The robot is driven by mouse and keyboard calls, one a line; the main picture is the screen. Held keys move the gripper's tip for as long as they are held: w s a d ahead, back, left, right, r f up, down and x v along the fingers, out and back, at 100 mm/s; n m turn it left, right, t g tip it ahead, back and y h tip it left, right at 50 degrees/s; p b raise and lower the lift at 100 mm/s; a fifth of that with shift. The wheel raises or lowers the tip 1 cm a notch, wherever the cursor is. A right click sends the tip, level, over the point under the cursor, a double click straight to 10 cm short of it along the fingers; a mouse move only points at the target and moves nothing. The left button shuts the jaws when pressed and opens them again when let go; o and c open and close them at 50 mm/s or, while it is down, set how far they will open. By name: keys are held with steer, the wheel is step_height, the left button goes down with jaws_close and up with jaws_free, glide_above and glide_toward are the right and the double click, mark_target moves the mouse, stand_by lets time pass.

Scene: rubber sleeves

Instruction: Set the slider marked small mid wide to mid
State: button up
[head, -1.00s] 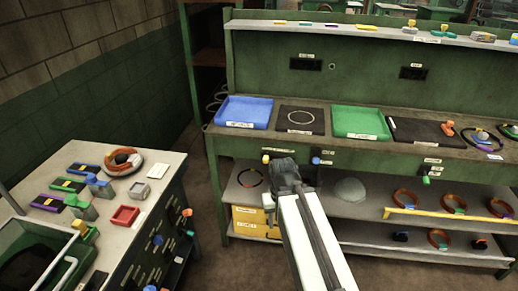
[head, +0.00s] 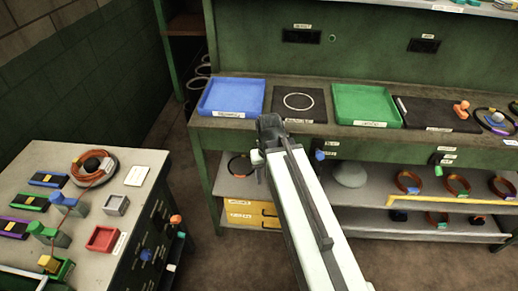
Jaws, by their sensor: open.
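The lettering on the labels is too small to read, so I cannot tell which control is the slider marked small mid wide. On the bench's front edge, a blue knob (head: 320,155) sits just right of my arm, near a small white label (head: 299,148). A green-tipped knob (head: 437,159) sits farther right under more labels. A pale piece (head: 256,157) shows just left of my gripper; I cannot tell what it is. My gripper (head: 269,124) is open and appears in front of the bench edge. The arm hides part of that edge.
The green bench (head: 415,143) carries a blue tray (head: 231,112), a dark mat with a ring (head: 299,102) and a green tray (head: 366,121). Below is a shelf (head: 460,226) with rings and yellow boxes (head: 252,220). A left table (head: 75,151) holds sleeves and blocks. Floor shows between them.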

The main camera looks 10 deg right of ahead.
steer(key=w+r+m+p, duration=0.1)
steer(key=w+r+p, duration=0.1)
steer(key=w, duration=0.2)
steer(key=w+r+m+p, duration=0.1)
steer(key=w+r+p, duration=0.1)
steer(key=w+r, duration=0.1)
steer(key=w+r+m+p, duration=0.1)
steer(key=w+r+p, duration=0.1)
steer(key=w, duration=0.4)
steer(key=shift+d+r+p, duration=0.35)
steer(key=shift+d+r, duration=0.05)
steer(key=shift+r, duration=0.1)
steer(key=shift+w, duration=0.25)
step_height(320, 180, down, 8)
steer(key=b, duration=0.8)
steer(key=shift+f, duration=0.2)
steer(key=shift+r, duration=0.15)
steer(key=shift+c, duration=0.3)
jaws_close()
